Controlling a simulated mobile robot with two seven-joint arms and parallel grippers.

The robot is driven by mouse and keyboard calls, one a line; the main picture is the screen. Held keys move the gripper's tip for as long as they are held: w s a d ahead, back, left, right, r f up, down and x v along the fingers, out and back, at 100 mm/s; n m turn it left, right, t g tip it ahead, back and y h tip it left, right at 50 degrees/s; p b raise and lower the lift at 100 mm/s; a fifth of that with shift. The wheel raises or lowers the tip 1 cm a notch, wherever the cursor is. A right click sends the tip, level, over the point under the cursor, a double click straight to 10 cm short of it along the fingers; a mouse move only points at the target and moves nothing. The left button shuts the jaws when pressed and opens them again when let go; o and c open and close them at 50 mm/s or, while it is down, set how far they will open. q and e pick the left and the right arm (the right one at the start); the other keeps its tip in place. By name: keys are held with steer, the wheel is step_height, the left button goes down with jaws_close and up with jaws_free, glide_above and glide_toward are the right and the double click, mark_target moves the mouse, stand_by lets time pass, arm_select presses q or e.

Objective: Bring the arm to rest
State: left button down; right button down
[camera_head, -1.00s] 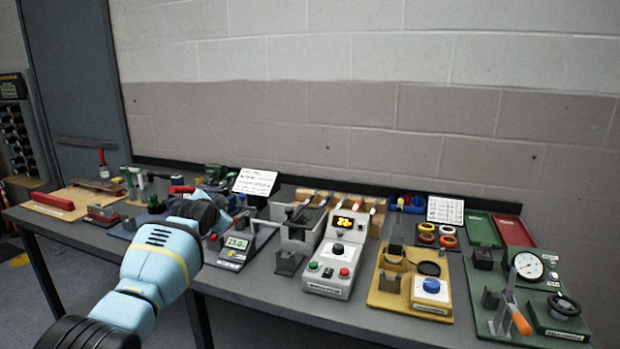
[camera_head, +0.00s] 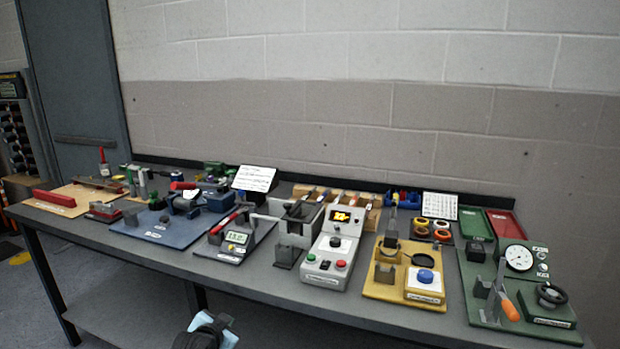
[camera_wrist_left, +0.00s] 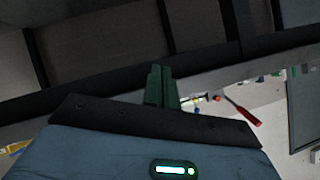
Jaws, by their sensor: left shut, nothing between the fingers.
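My left arm shows in the head view only as a small light-blue and black part (camera_head: 207,332) at the bottom edge, in front of and below the bench. In the left wrist view my left gripper (camera_wrist_left: 161,76) has its green fingers together, with nothing between them. The fingers are clear of the bench, which shows tilted in the background. My right arm and right gripper are in neither view.
The long grey bench (camera_head: 270,290) carries a wooden board (camera_head: 70,196), a blue board (camera_head: 160,232), a white control box (camera_head: 325,268), a yellow station (camera_head: 390,284) and a green station (camera_head: 560,325) with a gauge. The floor (camera_head: 30,300) in front at left is clear.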

arm_select(q)
steer(key=s+d+f+n+g, duration=0.1)
steer(key=s+f, duration=0.7)
steer(key=s, duration=0.4)
steer(key=s+f+n+g, duration=0.1)
steer(key=s+f, duration=0.6)
steer(key=s, duration=0.4)
steer(key=s+n+g+h, duration=0.1)
steer(key=s+n, duration=0.2)
steer(key=s, duration=2.4)
steer(key=shift+d+r, duration=0.15)
steer(key=shift+d, duration=0.05)
